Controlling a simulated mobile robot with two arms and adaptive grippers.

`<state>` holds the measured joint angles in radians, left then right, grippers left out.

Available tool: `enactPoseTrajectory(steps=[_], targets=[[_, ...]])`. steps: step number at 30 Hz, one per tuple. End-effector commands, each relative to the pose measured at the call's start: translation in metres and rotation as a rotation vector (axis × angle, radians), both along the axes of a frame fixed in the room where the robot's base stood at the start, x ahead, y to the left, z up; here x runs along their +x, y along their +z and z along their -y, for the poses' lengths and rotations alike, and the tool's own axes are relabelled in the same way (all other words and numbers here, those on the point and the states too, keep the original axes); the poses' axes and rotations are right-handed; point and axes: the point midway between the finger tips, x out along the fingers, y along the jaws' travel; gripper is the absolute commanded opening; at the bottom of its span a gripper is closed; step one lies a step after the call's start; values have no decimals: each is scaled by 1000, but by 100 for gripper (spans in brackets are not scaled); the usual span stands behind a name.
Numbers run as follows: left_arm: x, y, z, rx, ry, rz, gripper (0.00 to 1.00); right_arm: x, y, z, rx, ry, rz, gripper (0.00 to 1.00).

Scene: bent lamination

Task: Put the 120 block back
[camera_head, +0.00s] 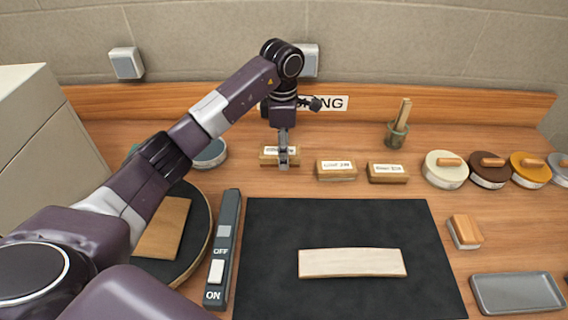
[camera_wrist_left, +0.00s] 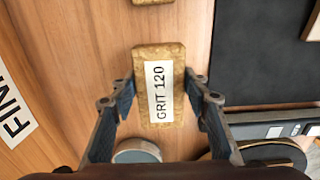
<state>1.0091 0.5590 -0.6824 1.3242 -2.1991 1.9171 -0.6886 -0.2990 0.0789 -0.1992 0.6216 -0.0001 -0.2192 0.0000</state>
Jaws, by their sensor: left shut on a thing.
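The 120 block (camera_wrist_left: 158,88) is a cork-coloured block with a white label reading GRIT 120 in the left wrist view. In the head view the 120 block (camera_head: 268,158) is at the left end of a row of labelled blocks near the back of the bench. My left gripper (camera_wrist_left: 160,90) is shut on it, one finger against each side. In the head view my left gripper (camera_head: 284,158) comes down over the block and hides part of it. I cannot tell whether the block touches the bench. My right gripper is not in view.
Two more labelled blocks, the middle one (camera_head: 337,170) and the right one (camera_head: 387,173), stand to the right. A black mat (camera_head: 270,240) holds a pale wood strip (camera_head: 352,263). Round tins (camera_head: 445,172), a grey tray (camera_head: 516,293) and an ON/OFF switch bar (camera_head: 223,250) surround it.

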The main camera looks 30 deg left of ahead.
Motion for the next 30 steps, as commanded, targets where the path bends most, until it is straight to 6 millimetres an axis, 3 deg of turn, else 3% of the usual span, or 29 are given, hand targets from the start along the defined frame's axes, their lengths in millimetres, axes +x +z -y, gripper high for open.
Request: enactPoseTrajectory(steps=[8,15,26,27,30], targets=[[0,-22,1,-2,0,-1,16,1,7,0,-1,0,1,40],[0,-54,1,-1,0,0,16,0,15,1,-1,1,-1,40],[1,-60,0,0,-1,2,16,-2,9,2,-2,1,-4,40],[1,-60,0,-1,-1,3,44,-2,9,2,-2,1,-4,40],[1,-59,0,-1,-1,2,55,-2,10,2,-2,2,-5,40]])
